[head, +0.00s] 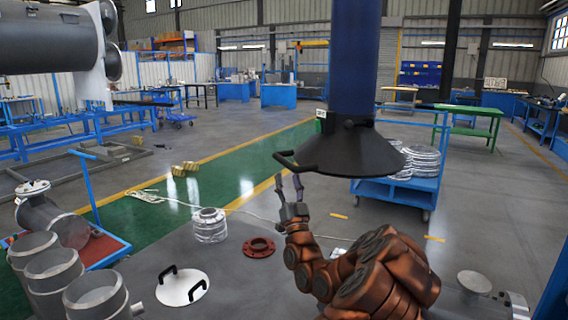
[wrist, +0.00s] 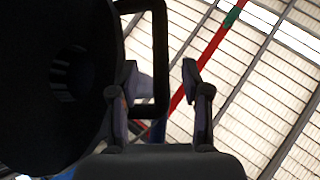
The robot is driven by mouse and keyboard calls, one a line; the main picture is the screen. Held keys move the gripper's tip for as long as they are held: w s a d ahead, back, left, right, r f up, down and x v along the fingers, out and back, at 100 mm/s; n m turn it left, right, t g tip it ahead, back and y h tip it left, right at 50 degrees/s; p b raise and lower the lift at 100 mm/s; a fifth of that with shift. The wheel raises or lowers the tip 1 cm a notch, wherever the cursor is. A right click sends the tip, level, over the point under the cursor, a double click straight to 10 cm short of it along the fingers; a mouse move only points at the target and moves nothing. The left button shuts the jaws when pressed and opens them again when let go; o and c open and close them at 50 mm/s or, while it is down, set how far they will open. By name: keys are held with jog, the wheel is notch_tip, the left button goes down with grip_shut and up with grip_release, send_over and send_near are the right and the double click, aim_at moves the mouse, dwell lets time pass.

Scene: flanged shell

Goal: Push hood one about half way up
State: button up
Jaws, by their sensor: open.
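The hood is a black cone (head: 352,150) hanging under a wide blue duct (head: 355,50), with a small white tag at its neck. A black loop handle (head: 284,160) sticks out from its left rim. My gripper (head: 288,187) is open, pointing up just below the handle. In the wrist view the dark hood (wrist: 50,80) fills the left side. The handle (wrist: 160,55) shows in line with the gap between the open fingers of my gripper (wrist: 161,76). I cannot tell whether a finger touches it.
A blue cart (head: 400,190) with silver coiled rings stands behind the hood. On the floor lie a white lid with black handles (head: 182,286), a red flange (head: 258,247) and a silver ring stack (head: 210,225). Metal pipes (head: 50,265) stand at left. Floor around the gripper is open.

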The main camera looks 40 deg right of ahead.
aim_at(284, 162)
jog(key=shift+p+x, duration=0.85)
jog(key=shift+x, duration=2.4)
grip_shut()
